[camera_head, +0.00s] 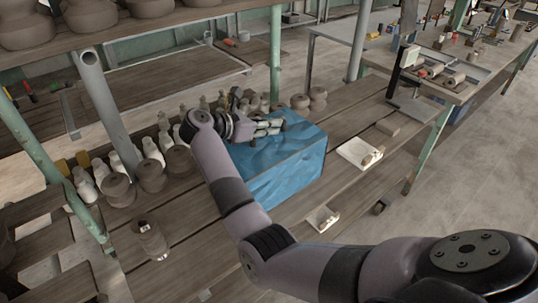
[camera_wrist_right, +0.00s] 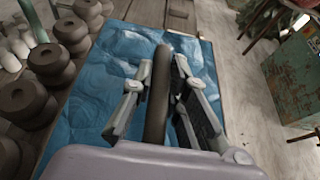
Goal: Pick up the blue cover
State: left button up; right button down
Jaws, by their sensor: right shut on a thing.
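The blue cover (camera_head: 285,165) is a creased, box-shaped sheet on the slatted wooden bench, with its front and right sides hanging down. Its top fills much of the right wrist view (camera_wrist_right: 95,85). My right gripper (camera_head: 268,127) is over the top of the cover. In the right wrist view its two fingers (camera_wrist_right: 160,85) stand on either side of a brown, handle-like bar (camera_wrist_right: 158,100) that runs along the cover's top, and they are shut on it. How the bar joins the cover is hidden. My left gripper is not in view.
Brown clay pots (camera_head: 151,175) and pale bottles (camera_head: 152,150) crowd the bench left of the cover. A white tray (camera_head: 350,150) and a smaller white tray (camera_head: 318,221) lie to its right. A green post (camera_head: 275,55) rises behind it. Bench boards at front are mostly bare.

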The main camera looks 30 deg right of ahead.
jog(key=shift+d, duration=0.1)
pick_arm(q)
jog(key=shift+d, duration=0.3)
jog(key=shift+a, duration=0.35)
pick_arm(e)
jog(key=shift+r, duration=0.15)
jog(key=shift+w+r, duration=0.1)
jog(key=shift+r, duration=0.5)
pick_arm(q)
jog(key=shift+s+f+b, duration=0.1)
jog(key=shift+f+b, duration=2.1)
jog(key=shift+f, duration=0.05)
pick_arm(e)
notch_tip(320, 180, up, 19)
jog(key=shift+f, duration=0.2)
